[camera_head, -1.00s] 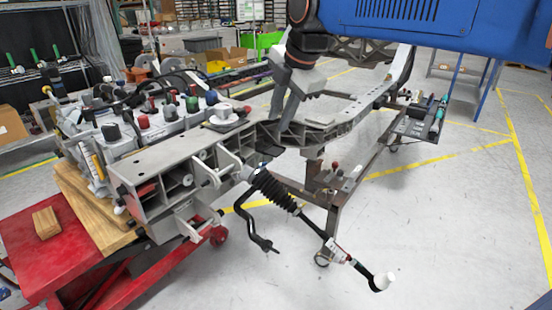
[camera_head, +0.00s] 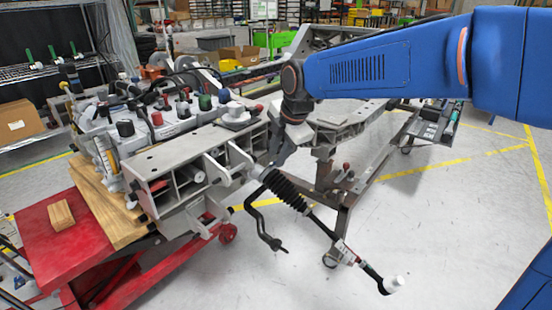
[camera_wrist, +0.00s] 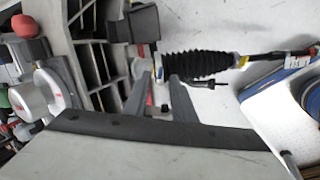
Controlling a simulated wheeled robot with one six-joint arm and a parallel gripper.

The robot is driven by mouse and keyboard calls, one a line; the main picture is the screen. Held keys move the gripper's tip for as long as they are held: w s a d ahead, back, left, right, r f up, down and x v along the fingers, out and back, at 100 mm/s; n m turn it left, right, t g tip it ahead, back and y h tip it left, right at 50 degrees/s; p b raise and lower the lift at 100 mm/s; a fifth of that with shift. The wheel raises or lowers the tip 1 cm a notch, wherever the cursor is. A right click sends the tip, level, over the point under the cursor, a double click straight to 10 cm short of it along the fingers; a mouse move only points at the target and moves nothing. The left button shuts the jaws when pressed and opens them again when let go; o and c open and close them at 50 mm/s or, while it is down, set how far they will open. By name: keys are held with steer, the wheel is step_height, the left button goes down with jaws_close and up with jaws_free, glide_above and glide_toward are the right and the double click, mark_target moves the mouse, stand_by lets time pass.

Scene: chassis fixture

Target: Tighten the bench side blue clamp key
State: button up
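My gripper (camera_head: 275,158) reaches down at the inner end of the black ribbed boot (camera_head: 286,190), beside the grey chassis fixture (camera_head: 165,166). In the wrist view, the two grey fingers of my gripper (camera_wrist: 160,76) stand apart with a gap between them, so it is open. Their tips lie just below the left end of the boot (camera_wrist: 195,63). A small part with a red spot shows low in the gap, behind the fingers. I cannot clearly make out a blue clamp key; it may be hidden by my gripper or too small to tell.
The rod (camera_head: 345,252) with a white end extends from the boot toward the lower right. A black bent bar (camera_head: 262,229) hangs beneath. A red cart (camera_head: 75,250) with a wood block (camera_head: 61,214) stands left.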

mark_target(274, 164)
steer(key=shift+x, duration=1.1)
